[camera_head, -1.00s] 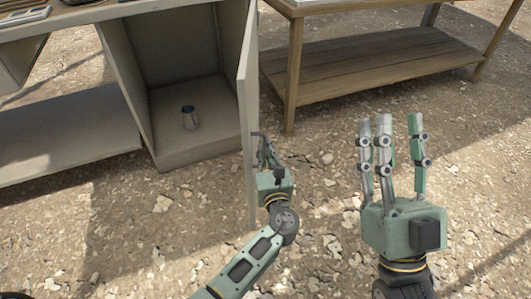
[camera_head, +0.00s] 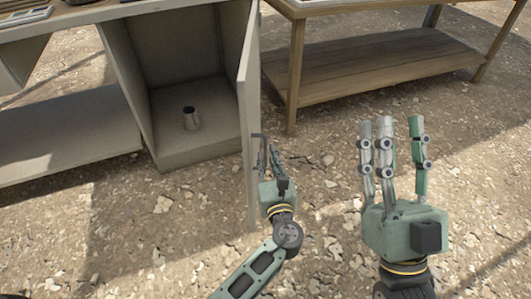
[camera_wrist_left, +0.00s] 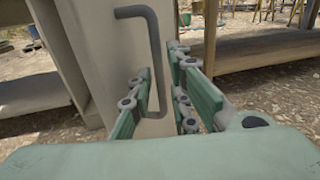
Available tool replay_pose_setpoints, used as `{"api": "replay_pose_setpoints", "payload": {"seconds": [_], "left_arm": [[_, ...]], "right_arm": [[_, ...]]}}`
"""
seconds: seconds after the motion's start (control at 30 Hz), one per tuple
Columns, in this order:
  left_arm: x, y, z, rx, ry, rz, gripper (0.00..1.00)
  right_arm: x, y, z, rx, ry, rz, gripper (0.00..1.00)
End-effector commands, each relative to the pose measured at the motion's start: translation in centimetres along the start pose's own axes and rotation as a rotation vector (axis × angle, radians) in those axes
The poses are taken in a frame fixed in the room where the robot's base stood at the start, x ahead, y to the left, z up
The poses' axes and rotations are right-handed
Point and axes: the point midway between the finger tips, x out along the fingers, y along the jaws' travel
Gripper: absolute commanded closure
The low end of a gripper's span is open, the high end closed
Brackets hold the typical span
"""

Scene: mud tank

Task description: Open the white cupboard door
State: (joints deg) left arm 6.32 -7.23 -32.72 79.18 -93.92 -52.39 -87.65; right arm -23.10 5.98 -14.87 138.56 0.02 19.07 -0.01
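The white cupboard door (camera_head: 247,110) stands swung wide open, seen nearly edge-on in the head view. Its dark bar handle (camera_wrist_left: 158,60) is on the outer face and also shows in the head view (camera_head: 256,140). My left gripper (camera_head: 269,155) is at the handle. In the left wrist view the lower handle lies between my left fingers (camera_wrist_left: 160,90), which are apart with visible gaps around the bar. My right gripper (camera_head: 391,125) is open and empty, fingers pointing up, to the right of the door.
The open cupboard (camera_head: 180,60) holds a small metal cup (camera_head: 191,119) on its floor. A wooden table with a low shelf (camera_head: 370,70) stands behind and to the right. A lower pale shelf (camera_head: 60,135) is at left. Stony ground in front is clear.

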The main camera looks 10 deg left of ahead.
Motion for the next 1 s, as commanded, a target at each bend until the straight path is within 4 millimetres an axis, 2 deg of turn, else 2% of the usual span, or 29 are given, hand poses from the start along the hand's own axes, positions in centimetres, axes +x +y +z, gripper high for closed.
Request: {"api": "replay_pose_setpoints", "payload": {"seconds": [0.03,0.2,0.4,0.53,0.8,0.9,1.0], "left_arm": [[-1.3,0.0,-0.2,0.000,0.003,-0.002,0.83],[-4.9,0.0,-0.1,0.001,0.002,-0.001,0.83],[-7.8,0.1,0.0,0.003,0.000,0.001,0.83],[-8.7,0.1,0.0,0.002,-0.002,0.001,0.83],[-8.8,0.1,0.1,0.002,-0.002,0.001,0.83],[-8.7,0.1,-0.1,-0.018,0.008,-0.005,0.92],[-8.2,0.1,-0.8,-0.142,0.063,-0.044,1.00]], "right_arm": [[0.0,0.0,0.0,0.000,0.000,0.000,0.60],[0.0,0.0,0.0,-0.001,0.000,0.000,0.60],[0.0,0.0,0.0,-0.001,0.000,0.000,0.60],[0.0,0.0,0.0,-0.001,0.001,0.000,0.60],[0.0,0.0,0.0,-0.001,0.001,0.000,0.60],[0.0,0.0,0.0,-0.001,0.000,0.000,0.60],[0.1,0.0,0.0,-0.002,-0.003,0.000,0.60]]}}
